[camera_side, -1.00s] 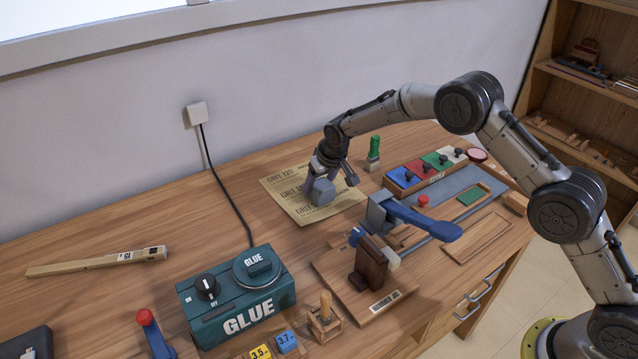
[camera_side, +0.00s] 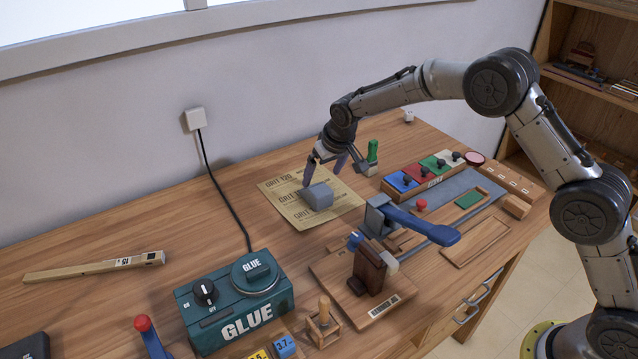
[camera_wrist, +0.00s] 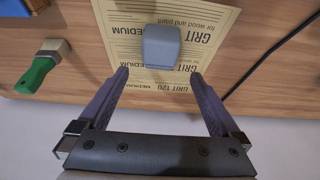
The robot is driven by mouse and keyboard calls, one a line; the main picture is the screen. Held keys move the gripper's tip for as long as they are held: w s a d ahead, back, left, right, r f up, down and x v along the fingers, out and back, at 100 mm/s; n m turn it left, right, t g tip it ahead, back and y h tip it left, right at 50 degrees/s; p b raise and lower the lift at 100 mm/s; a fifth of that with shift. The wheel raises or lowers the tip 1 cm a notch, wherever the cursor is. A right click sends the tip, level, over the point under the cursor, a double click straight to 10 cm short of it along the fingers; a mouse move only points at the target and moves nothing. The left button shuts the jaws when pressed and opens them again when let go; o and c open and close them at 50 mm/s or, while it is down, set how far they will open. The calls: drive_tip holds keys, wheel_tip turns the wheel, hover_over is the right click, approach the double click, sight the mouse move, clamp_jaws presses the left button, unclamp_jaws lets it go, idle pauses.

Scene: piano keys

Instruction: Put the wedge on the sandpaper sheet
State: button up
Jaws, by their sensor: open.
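A grey-blue block with rounded edges, which looks like the wedge (camera_side: 318,196), lies on the tan sandpaper sheet (camera_side: 285,200) in the side view. In the wrist view, the wedge (camera_wrist: 161,46) rests within the printed sheet (camera_wrist: 225,25), near its middle. My gripper (camera_side: 322,178) is open and empty, just behind and above the wedge in the side view. In the wrist view, the two fingertips of my gripper (camera_wrist: 161,76) are spread apart, with the wedge just beyond them and apart from both.
A green-handled brush (camera_side: 372,158) stands right of the sheet, close to my gripper. A blue-handled clamp (camera_side: 410,220) stands in front on the right. A row of coloured blocks (camera_side: 425,172) lies right. A glue box (camera_side: 235,300) stands front left. The left bench is mostly clear.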

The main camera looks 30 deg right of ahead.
drive_tip(key=shift+v, duration=2.35)
drive_tip(key=s+d+r, duration=0.3)
drive_tip(key=s+r, duration=0.5)
drive_tip(key=s, duration=0.3)
drive_tip(key=s+d+r, duration=0.3)
drive_tip(key=s+r, duration=0.5)
drive_tip(key=s, duration=0.3)
drive_tip(key=s+d+f, duration=0.1)
drive_tip(key=s, duration=0.9)
drive_tip(key=s+d+f+t, duration=0.1)
drive_tip(key=s+f, duration=0.1)
drive_tip(key=s, duration=0.9)
drive_tip(key=shift+d, duration=0.25)
